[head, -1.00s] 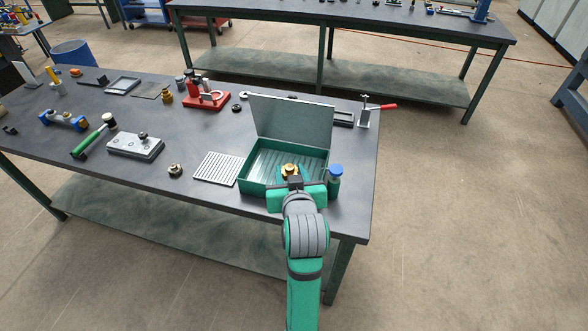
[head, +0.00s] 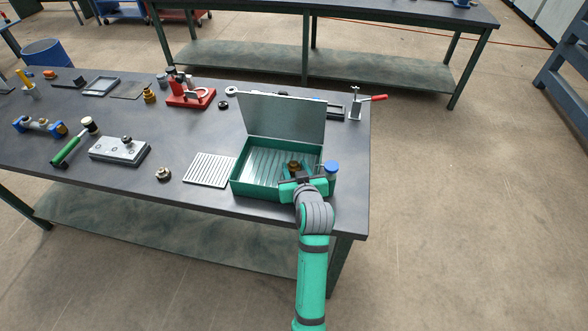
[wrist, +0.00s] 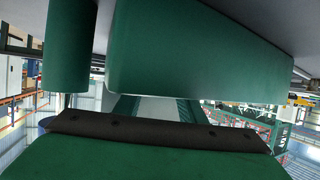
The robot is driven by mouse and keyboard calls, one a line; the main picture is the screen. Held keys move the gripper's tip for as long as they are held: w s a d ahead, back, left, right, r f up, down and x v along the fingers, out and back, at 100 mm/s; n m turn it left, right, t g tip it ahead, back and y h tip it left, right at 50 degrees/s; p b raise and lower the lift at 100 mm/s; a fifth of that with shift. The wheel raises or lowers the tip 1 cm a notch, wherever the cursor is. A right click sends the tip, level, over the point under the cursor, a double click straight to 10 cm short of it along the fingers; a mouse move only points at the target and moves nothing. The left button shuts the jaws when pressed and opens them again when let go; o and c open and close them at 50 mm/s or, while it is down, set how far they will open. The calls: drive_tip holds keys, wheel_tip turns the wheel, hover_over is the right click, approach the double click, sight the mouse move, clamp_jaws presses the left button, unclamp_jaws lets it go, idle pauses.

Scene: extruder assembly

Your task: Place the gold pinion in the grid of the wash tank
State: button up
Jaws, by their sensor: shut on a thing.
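The gold pinion (head: 295,165) is in my gripper (head: 299,176), which is shut on it. In the head view they are at the front right part of the green wash tank (head: 254,190), inside its outline. The tank's lid (head: 282,117) stands open at the back. A striped grid (head: 262,162) shows on the tank floor left of the pinion. My gripper hides the area under the pinion, so I cannot tell whether it touches the grid. In the wrist view large green surfaces block the sight, and I cannot make out the pinion.
A blue-capped bottle (head: 331,170) stands close at the gripper's right. A red-handled clamp (head: 357,104) stands at the back right.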

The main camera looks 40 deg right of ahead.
drive_tip(key=shift+s+a+f, duration=0.1)
drive_tip(key=shift+a+f, duration=0.05)
drive_tip(key=shift+f, duration=0.2)
drive_tip(key=o, duration=0.9)
drive_tip(key=shift+f, duration=0.15)
drive_tip(key=shift+s+r, duration=0.15)
drive_tip(key=shift+r, duration=0.05)
drive_tip(key=v, duration=1.1)
drive_tip(key=shift+s+a+r, duration=0.1)
drive_tip(key=shift+s+a, duration=0.1)
drive_tip(key=shift+s, duration=0.1)
